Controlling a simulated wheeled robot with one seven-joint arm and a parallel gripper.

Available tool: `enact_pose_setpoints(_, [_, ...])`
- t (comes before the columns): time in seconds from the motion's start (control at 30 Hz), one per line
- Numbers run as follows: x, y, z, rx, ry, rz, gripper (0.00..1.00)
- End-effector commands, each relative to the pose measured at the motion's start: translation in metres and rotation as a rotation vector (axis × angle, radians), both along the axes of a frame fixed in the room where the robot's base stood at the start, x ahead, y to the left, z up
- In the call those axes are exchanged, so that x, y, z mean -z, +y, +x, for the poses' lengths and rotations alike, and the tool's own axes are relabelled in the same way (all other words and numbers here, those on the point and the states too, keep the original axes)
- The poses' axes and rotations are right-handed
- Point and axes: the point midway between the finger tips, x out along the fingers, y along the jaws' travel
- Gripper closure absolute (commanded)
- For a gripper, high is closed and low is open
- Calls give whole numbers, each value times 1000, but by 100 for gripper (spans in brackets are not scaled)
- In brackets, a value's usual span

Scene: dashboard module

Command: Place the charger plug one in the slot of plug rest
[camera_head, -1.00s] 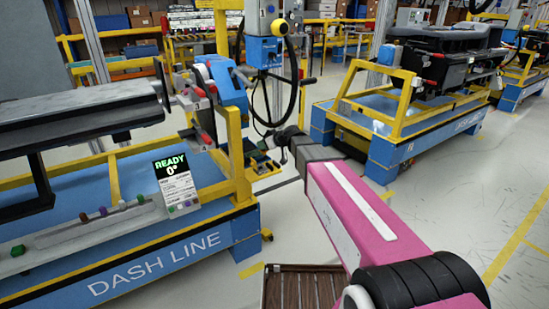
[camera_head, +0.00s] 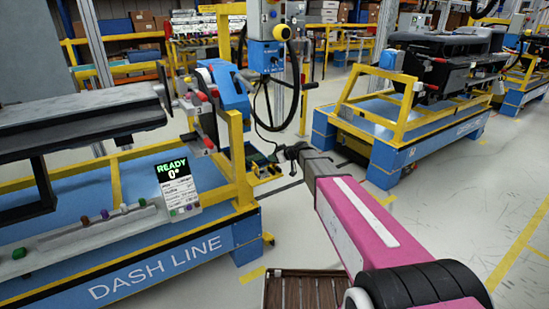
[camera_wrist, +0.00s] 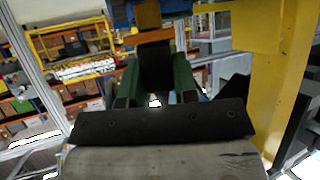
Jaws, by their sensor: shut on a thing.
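My gripper (camera_head: 277,153) is at the end of my arm, low in front of the yellow dash-line frame in the head view. In the wrist view its two green-sided fingers (camera_wrist: 157,88) are shut on a dark piece (camera_wrist: 154,66), which seems to be the charger plug. In the head view the plug is too small to make out. A blue control box (camera_head: 265,55) with a looped black cable (camera_head: 297,85) hangs above and behind the gripper. I cannot clearly identify the plug rest or its slot; an orange-brown band (camera_wrist: 150,38) lies just beyond the fingers.
A yellow post (camera_head: 238,160) of the blue dash-line bench (camera_head: 150,262) stands left of my gripper; a yellow post (camera_wrist: 284,90) is close on the right in the wrist view. Another yellow-and-blue bench (camera_head: 395,150) stands right. Grey floor (camera_head: 305,225) lies open between.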

Motion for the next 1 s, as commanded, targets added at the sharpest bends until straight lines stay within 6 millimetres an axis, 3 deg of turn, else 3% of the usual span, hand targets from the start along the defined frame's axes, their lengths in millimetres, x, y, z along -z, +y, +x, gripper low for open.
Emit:
enact_pose_setpoints(0.7, [11, 0, 0, 0, -1, -1, 97])
enact_pose_setpoints(0.73, [11, 0, 0, 0, -1, -1, 69])
enact_pose_setpoints(0.8, [11, 0, 0, 0, -1, -1, 47])
enact_pose_setpoints(1.0, [11, 0, 0, 0, -1, -1, 47])
